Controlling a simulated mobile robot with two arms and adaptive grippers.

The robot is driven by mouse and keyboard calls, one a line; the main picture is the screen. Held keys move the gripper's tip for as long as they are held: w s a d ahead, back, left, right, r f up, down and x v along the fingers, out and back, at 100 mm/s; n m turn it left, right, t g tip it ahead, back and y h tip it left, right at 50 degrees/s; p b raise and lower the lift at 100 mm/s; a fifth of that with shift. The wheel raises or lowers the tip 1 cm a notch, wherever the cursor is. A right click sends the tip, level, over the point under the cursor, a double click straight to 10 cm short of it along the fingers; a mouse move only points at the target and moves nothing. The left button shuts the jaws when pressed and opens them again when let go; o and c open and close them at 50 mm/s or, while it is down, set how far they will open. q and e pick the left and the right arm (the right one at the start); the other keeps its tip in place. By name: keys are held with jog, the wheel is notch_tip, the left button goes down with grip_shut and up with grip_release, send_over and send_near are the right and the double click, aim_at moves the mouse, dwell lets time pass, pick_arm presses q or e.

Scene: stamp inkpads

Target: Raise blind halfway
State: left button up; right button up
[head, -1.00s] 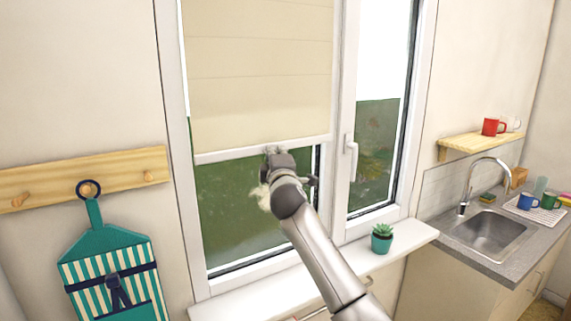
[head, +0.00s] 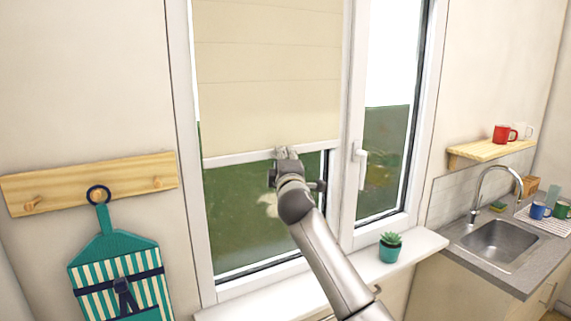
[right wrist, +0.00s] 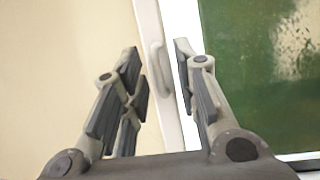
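The beige blind (head: 270,80) hangs over the upper part of the left window pane, with green showing below it. Its white bottom bar (head: 225,158) lies level across the pane. My right gripper (head: 287,153) is at the bar, right of its middle. In the right wrist view, the fingers of my right gripper (right wrist: 158,85) are apart, with a small pale handle (right wrist: 157,72) on the bar between their tips. I see gaps on both sides of the handle. The blind's cloth (right wrist: 60,70) fills the left of that view. My left gripper is not in view.
A sill (head: 420,244) with a potted plant (head: 390,247) runs below the window. A window handle (head: 361,165) is right of the blind. A peg rack (head: 130,180) with a striped apron (head: 118,280) is at left. A sink (head: 498,242) and mug shelf (head: 490,149) are at right.

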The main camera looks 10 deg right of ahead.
jog(key=s+f, duration=0.1)
jog(key=s, duration=1.1)
jog(key=shift+a+f, duration=0.2)
jog(key=shift+a, duration=0.1)
